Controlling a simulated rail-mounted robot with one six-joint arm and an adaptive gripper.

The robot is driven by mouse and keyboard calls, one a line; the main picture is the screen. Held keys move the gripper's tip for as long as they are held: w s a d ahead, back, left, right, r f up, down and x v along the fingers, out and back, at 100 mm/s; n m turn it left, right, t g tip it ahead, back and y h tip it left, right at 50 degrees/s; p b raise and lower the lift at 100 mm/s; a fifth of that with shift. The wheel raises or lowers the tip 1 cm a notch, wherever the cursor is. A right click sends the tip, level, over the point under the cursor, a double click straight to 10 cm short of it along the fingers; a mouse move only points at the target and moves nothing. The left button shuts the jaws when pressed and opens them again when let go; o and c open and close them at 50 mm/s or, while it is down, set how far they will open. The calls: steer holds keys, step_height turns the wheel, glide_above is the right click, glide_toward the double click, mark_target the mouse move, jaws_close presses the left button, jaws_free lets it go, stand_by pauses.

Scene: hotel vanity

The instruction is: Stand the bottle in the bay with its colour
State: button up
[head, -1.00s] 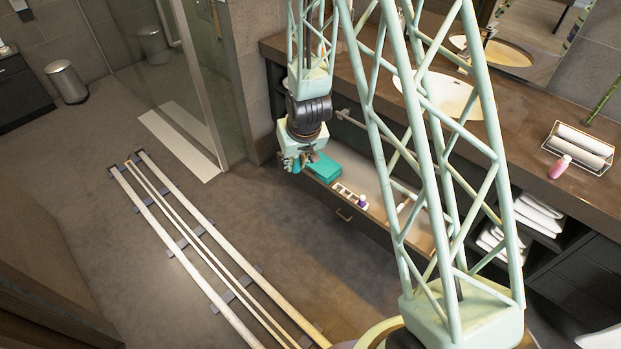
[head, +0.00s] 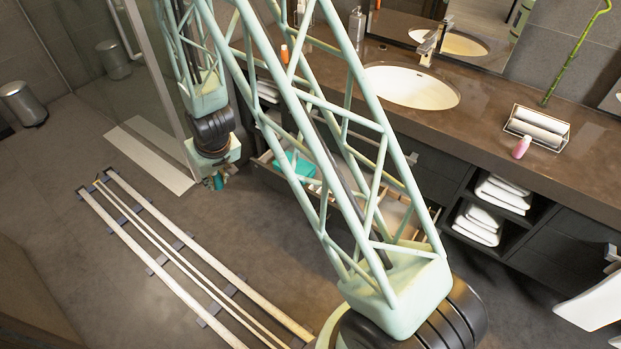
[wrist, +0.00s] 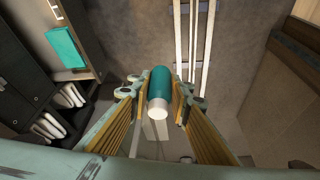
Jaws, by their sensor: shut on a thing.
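My gripper (wrist: 160,95) is shut on a teal bottle with a white cap (wrist: 159,82) in the wrist view. In the head view my gripper (head: 217,181) hangs over the floor, left of the open drawer (head: 265,160), and the bottle shows only as a small teal patch. A pink bottle (head: 522,146) and an orange bottle (head: 284,54) stand on the counter.
The brown counter (head: 490,115) holds a sink (head: 411,87) and a wire rack of rolled towels (head: 538,130). White towels fill shelves below. A glass shower panel (head: 150,70) stands near my arm. Floor rails (head: 190,265) run at left.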

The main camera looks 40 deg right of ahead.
steer(key=shift+d+f, duration=0.1)
steer(key=w+d+f+m+b, duration=0.2)
steer(key=w+d+f, duration=0.4)
steer(key=d+f, duration=0.4)
steer(key=d+f+m+b, duration=0.1)
steer(key=d+f, duration=0.7)
steer(key=d, duration=0.3)
steer(key=d+f+m+h+b, duration=0.1)
steer(key=d+f+b, duration=0.1)
steer(key=d+f, duration=0.7)
steer(key=s+d+f+m+h+b, duration=0.1)
steer(key=d+f+m+b, duration=0.1)
steer(key=d+f, duration=0.7)
steer(key=d, duration=0.6)
steer(key=shift+d+g, duration=0.25)
steer(key=shift+g, duration=0.05)
steer(key=shift+f, duration=0.2)
steer(key=shift+f+b, duration=0.45)
steer(key=shift+f, duration=0.7)
steer(key=shift+f+b, duration=0.4)
steer(key=shift+f, duration=0.1)
steer(key=shift+f+b, duration=0.8)
steer(key=shift+b, duration=0.05)
stand_by(0.4)
